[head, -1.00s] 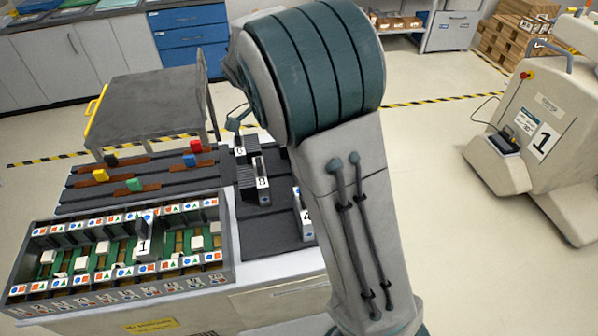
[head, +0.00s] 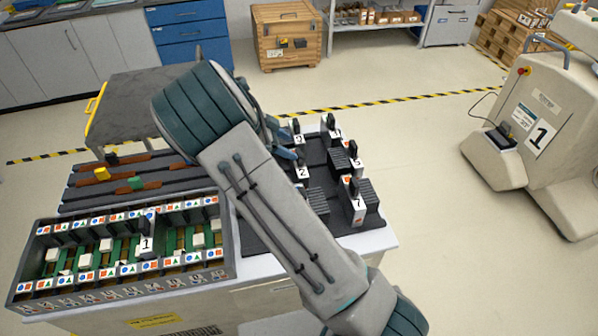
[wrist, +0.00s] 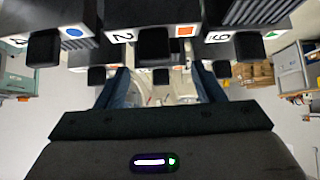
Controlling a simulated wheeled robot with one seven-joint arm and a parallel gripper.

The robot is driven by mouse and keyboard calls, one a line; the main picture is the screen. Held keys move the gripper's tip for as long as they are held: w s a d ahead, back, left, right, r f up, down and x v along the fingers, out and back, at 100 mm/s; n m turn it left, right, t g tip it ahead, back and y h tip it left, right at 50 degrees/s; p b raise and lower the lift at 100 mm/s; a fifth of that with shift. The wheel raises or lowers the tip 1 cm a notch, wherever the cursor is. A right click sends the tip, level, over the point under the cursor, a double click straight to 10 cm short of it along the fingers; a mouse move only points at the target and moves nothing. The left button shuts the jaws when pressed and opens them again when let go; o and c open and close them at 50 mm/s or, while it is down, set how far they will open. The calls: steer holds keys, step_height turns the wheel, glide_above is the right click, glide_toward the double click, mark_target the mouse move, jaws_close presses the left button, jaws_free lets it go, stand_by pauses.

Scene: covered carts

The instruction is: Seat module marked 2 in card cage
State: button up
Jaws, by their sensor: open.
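The module marked 2 (head: 302,173) stands upright on the dark mat, its top partly hidden by my wrist. In the wrist view its white label strip with a 2 and an orange square (wrist: 122,37) is at top centre, behind a black knob. My gripper (wrist: 161,85) is open, with one blue finger on each side of the view's middle; a smaller black knob shows between them. I cannot tell how near it is. In the head view my gripper is mostly hidden behind my arm, close to module 2. The card cage (head: 232,250) stands at left, holding a module marked 1 (head: 146,244).
Modules marked 5 (head: 356,163) and 7 (head: 357,204) and others stand close around module 2 on the mat (head: 262,238).

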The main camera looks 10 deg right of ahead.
mark_target(299, 152)
steer(key=shift+s+p+x, duration=0.15)
steer(key=shift+p+x, duration=0.45)
steer(key=shift+x, duration=0.85)
steer(key=shift+s+p+x, duration=0.15)
steer(key=shift+p+x, duration=0.4)
steer(key=shift+x, duration=0.85)
steer(key=shift+a+f, duration=0.15)
jaws_close()
